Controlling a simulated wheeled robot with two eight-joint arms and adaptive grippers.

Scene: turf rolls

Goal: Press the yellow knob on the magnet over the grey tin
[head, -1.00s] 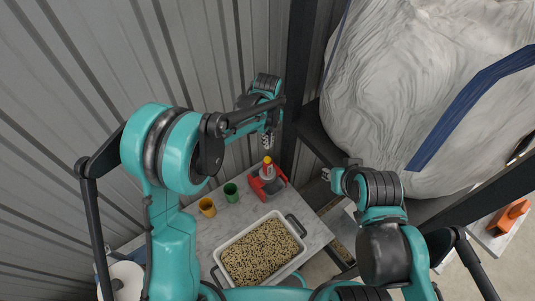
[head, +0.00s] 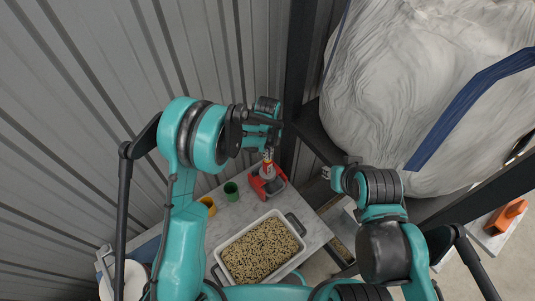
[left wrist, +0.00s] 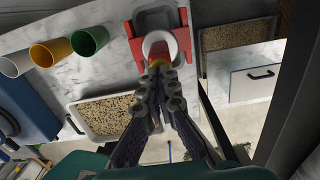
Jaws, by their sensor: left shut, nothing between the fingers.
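The red magnet stand (head: 257,187) sits on the marble-look table beside the back post. It also shows in the left wrist view (left wrist: 136,48), around a grey tin (left wrist: 150,19). A pale cylinder with red on it (left wrist: 151,39), seemingly the magnet, stands over the tin. My left gripper (head: 268,156) is shut and empty, pointing down right above the magnet. In the left wrist view its fingertips (left wrist: 158,66) overlap the magnet's top and hide the yellow knob; I cannot tell if they touch. My right gripper (head: 327,173) is small at the right, its jaws unclear.
A green cup (head: 231,191) and a yellow cup (head: 208,205) stand left of the magnet. A white tray of grain (head: 219,262) with dark handles lies in front. The corrugated wall, a dark post (head: 297,70) and a large white sack (head: 390,90) bound the space.

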